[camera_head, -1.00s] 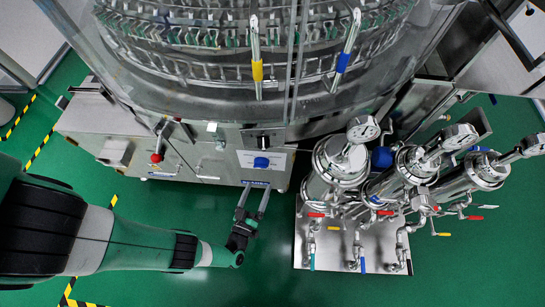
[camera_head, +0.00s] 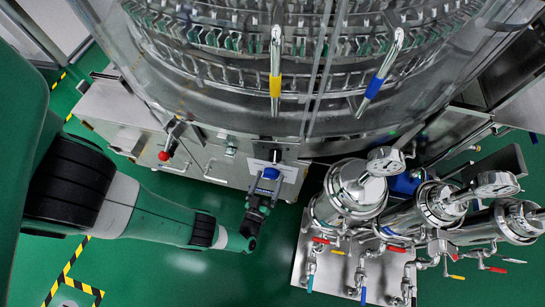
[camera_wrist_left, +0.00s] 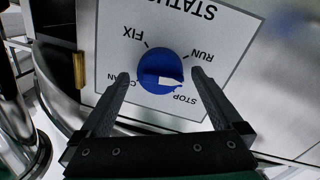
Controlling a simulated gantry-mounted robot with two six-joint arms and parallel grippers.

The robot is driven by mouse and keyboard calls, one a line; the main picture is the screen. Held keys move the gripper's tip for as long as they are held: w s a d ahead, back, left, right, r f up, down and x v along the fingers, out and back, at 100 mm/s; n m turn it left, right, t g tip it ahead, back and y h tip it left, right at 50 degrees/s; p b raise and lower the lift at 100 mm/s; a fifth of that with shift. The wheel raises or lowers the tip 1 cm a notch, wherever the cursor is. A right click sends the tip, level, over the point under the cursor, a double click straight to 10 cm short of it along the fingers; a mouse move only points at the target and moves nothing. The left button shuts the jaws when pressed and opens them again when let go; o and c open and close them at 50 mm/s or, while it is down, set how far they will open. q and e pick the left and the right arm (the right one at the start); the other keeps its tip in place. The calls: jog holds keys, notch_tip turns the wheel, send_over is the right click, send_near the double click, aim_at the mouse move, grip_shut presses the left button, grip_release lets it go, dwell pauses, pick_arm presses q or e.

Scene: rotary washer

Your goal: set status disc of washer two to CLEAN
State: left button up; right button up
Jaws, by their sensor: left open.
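The blue status disc (camera_head: 271,174) is on a white label plate (camera_head: 287,169) on the steel washer's front. In the left wrist view the disc (camera_wrist_left: 152,62) sits among the words FIX, RUN, STOP and CLEAN, which appear upside down. A white patch on the disc lies at its lower right, on the side towards STOP; its exact pointing is unclear. My left gripper (camera_head: 265,192) is open, and in its wrist view the fingers (camera_wrist_left: 160,76) stand on either side of the disc. I cannot tell whether they touch it. My right gripper is not in view.
A red-tipped valve (camera_head: 164,156) is left of the disc on the washer front. Steel filter housings (camera_head: 353,195) with gauges and coloured valve handles stand close to the right. Yellow (camera_head: 275,86) and blue (camera_head: 374,88) grips hang above. Green floor is clear in front.

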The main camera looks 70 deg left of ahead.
pick_arm(q)
jog(key=shift+w+a, duration=0.15)
jog(key=shift+a, duration=0.05)
jog(key=shift+d, duration=0.15)
jog(key=shift+c, duration=0.2)
jog(key=shift+c, duration=1.1)
jog(key=c, duration=1.1)
